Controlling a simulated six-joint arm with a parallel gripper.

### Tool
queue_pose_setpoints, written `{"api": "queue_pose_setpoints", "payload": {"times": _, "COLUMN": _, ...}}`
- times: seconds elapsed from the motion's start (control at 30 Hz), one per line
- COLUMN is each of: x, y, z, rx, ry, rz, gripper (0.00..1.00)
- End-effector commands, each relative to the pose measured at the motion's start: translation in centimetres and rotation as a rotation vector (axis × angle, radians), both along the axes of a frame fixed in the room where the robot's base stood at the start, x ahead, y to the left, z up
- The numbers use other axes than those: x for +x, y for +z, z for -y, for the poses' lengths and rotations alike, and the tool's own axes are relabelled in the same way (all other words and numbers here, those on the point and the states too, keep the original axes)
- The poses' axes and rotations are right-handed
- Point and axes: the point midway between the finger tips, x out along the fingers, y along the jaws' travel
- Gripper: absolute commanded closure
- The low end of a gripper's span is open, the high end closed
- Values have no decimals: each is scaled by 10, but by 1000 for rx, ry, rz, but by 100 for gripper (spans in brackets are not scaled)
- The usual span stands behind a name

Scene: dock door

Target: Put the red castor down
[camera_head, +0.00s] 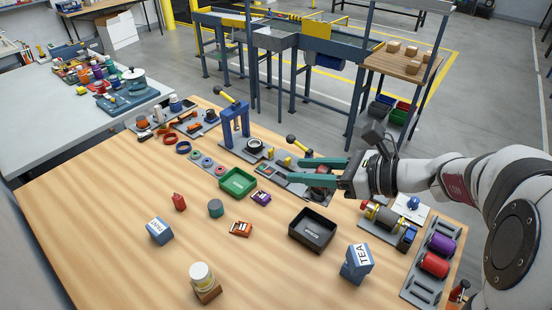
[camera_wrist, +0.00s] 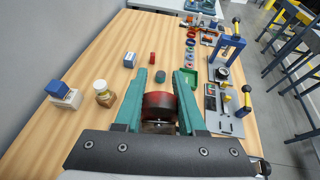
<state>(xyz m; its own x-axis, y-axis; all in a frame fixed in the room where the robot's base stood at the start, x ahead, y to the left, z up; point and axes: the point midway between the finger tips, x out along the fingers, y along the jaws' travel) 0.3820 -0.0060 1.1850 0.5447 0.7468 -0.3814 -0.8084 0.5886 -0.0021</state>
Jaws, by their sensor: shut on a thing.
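My gripper (camera_head: 296,171) is at the back right of the wooden table, reaching in from the right with its green fingers pointing left. In the wrist view my gripper (camera_wrist: 160,76) is shut on the red castor (camera_wrist: 160,103), a dark red wheel with a metal part below it, held between the fingers near their base. In the head view the castor is mostly hidden by the fingers. It appears to be above a grey fixture plate (camera_head: 318,198); I cannot tell how high.
A green tray (camera_head: 238,182), a blue toggle press (camera_head: 236,119) and a black tray (camera_head: 312,230) stand nearby. A TEA box (camera_head: 357,264), a blue box (camera_head: 160,230) and a jar (camera_head: 201,275) stand towards the front. Bare wood (camera_head: 110,200) lies at the left.

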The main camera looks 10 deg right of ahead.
Motion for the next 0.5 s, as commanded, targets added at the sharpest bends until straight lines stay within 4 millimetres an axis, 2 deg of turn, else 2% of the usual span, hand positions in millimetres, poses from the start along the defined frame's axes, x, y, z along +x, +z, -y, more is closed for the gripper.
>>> {"api": "queue_pose_setpoints", "payload": {"times": 0.17, "x": -5, "y": -72, "z": 41, "rx": 11, "ry": -70, "rz": -11, "gripper": 100}}
{"api": "queue_pose_setpoints", "payload": {"times": 0.3, "x": -21, "y": -131, "z": 67, "rx": 10, "ry": -127, "rz": -10, "gripper": 100}}
{"api": "queue_pose_setpoints", "payload": {"times": 0.4, "x": -31, "y": -155, "z": 74, "rx": 7, "ry": -150, "rz": -6, "gripper": 100}}
{"api": "queue_pose_setpoints", "payload": {"times": 0.5, "x": -30, "y": -171, "z": 66, "rx": 7, "ry": -154, "rz": -5, "gripper": 100}}
